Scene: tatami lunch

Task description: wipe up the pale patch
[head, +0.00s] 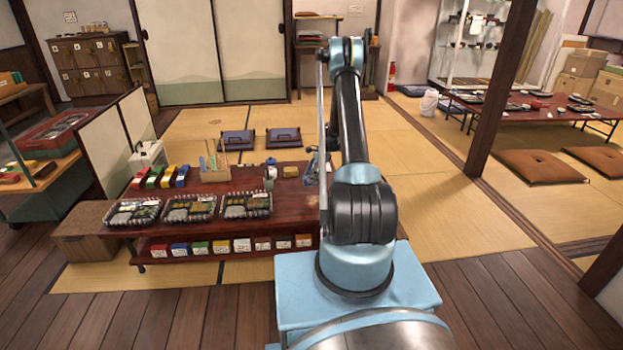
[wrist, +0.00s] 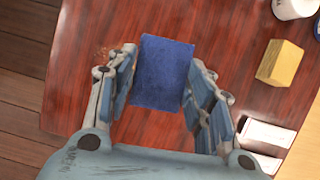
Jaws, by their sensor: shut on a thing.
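My gripper (wrist: 165,72) is shut on a blue block (wrist: 163,85), which looks like a sponge or folded cloth, held between the two fingers above the red-brown table (wrist: 70,95). In the head view my gripper (head: 316,165) is small and partly behind my arm, at the right end of the table (head: 220,183). A faint, speckled light-orange mark (wrist: 103,54) shows on the table just left of the left finger in the wrist view. It may be the pale patch; part of it may be hidden by the finger.
A yellow block (wrist: 280,62), a white cup (wrist: 292,8) and a white item (wrist: 266,135) lie right of the gripper. In the head view, several food trays (head: 190,207) line the table's front left, and a wooden caddy (head: 214,172) stands behind them.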

